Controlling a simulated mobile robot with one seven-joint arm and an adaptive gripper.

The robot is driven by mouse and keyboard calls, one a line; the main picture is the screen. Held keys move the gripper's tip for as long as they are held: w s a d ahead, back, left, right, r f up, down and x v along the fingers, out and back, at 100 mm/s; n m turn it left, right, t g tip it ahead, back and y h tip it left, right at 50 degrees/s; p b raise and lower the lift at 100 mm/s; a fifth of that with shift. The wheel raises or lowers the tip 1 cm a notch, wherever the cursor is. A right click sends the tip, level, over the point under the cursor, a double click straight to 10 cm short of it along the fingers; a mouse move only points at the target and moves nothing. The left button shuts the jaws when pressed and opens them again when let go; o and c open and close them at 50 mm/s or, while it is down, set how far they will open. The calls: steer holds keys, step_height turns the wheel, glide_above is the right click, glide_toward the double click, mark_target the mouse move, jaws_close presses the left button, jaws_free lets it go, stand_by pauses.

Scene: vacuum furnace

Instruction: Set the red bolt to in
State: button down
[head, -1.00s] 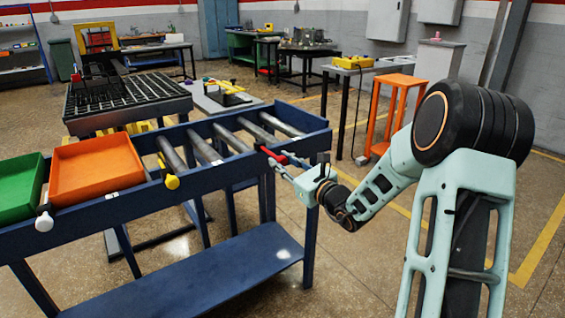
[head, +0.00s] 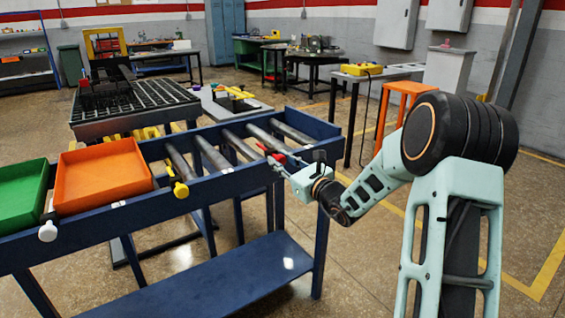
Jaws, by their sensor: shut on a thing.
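The red bolt (head: 264,149) is at the right part of the blue roller table's near side rail (head: 225,180), and it shows as a small red piece. My gripper (head: 283,164) is at the outer end of the bolt, reaching in from the right, and is shut on it. The fingers hide part of the bolt, and its exact depth in the rail is too small to tell. A yellow-knobbed bolt (head: 181,190) and a white-knobbed bolt (head: 48,232) sit farther left along the same rail.
An orange tray (head: 100,175) and a green tray (head: 20,195) sit on the table's left part. Bare rollers (head: 213,154) lie between the trays and the right end. An orange stool (head: 405,90) stands behind my arm. Floor to the table's right is open.

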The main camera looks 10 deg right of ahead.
steer(key=shift+w+a+r, duration=0.1)
steer(key=shift+r, duration=0.1)
steer(key=c, duration=1.6)
jaws_free()
steer(key=shift+w+f, duration=0.1)
steer(key=shift+f, duration=0.05)
steer(key=v, duration=1.2)
